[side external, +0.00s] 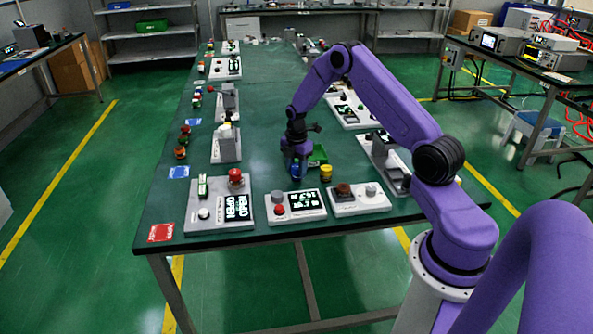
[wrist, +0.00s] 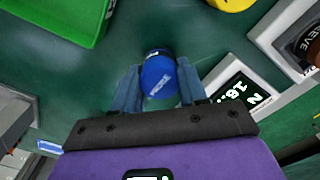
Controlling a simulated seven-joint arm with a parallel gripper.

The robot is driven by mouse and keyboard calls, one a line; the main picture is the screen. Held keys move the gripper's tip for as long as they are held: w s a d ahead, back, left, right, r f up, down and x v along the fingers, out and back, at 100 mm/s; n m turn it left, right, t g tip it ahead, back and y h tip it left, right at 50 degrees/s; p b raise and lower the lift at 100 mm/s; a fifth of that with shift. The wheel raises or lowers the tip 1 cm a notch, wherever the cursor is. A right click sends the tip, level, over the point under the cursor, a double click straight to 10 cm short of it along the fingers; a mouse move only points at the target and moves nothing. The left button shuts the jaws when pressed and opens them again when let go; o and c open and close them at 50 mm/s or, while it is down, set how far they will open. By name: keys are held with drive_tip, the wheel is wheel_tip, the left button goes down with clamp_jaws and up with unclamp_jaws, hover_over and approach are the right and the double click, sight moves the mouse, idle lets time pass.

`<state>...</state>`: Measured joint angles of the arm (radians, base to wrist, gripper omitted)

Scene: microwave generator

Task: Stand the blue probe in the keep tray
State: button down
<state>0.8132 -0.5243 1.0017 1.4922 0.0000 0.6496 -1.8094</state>
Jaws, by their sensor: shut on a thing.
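The blue probe (wrist: 158,76) is between the two fingers of my gripper (wrist: 158,88) in the wrist view, its round labelled end facing the camera. My gripper (side external: 297,172) is shut on it, low over the near part of the table in the side view. A green tray (side external: 319,152), the only tray-like thing close by, is just right of and behind my gripper. It also shows at the upper left of the wrist view (wrist: 58,14), apart from the probe.
A yellow-topped object (side external: 326,172) stands right of my gripper. A white panel with a lit display (side external: 303,205) lies in front, between a panel with a red button (side external: 222,207) and another panel (side external: 361,203). Bare green table is open to the left and behind.

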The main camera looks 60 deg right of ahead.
drive_tip(key=shift+f, duration=0.4)
drive_tip(key=shift+f, duration=0.2)
drive_tip(key=c, duration=0.6)
unclamp_jaws()
